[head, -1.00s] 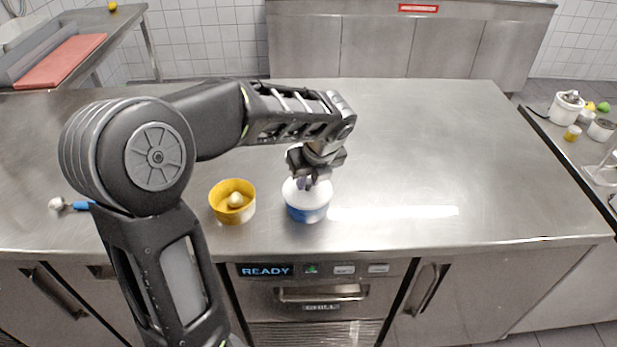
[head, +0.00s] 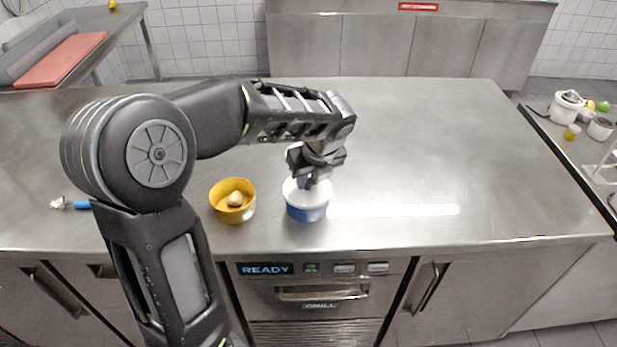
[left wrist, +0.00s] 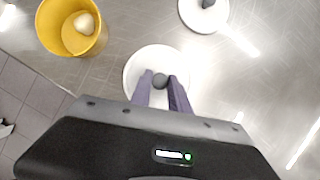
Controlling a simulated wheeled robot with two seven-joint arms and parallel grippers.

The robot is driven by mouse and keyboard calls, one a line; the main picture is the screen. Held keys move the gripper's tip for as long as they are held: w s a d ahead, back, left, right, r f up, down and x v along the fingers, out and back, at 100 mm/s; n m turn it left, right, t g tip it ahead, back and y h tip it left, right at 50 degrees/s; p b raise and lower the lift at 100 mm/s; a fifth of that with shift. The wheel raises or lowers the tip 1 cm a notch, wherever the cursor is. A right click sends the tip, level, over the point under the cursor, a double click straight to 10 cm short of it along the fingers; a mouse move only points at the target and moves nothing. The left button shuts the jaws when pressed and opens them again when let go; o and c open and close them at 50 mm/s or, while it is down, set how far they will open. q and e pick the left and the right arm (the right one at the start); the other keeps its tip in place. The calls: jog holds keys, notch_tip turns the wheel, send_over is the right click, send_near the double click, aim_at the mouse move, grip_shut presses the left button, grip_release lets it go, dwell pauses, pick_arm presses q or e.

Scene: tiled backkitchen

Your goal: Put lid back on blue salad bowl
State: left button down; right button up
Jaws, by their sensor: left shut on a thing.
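The blue salad bowl (head: 308,213) stands on the steel counter near its front edge, with a white round lid (head: 293,192) over its mouth. My left gripper (head: 308,183) points down onto it. In the left wrist view its fingers (left wrist: 161,84) are shut on the lid's dark grey knob, and the white lid (left wrist: 136,68) shows around them. The lid looks level and lined up with the bowl. I cannot tell whether it is fully seated. My right gripper is not in view.
A yellow bowl (head: 218,204) holding a pale round item (head: 235,198) stands just left. Another white disc with a dark knob (left wrist: 190,14) lies nearby in the left wrist view. A blue-handled utensil (head: 80,205) lies far left. The counter's right side is clear.

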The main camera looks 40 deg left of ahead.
pick_arm(q)
jog(key=c, duration=1.2)
grip_release()
jog(key=shift+o, duration=0.4)
jog(key=o, duration=0.4)
jog(key=shift+o, duration=0.2)
jog(key=shift+r+p, duration=3.35)
jog(key=shift+r, duration=0.15)
jog(key=shift+c, duration=0.4)
grip_shut()
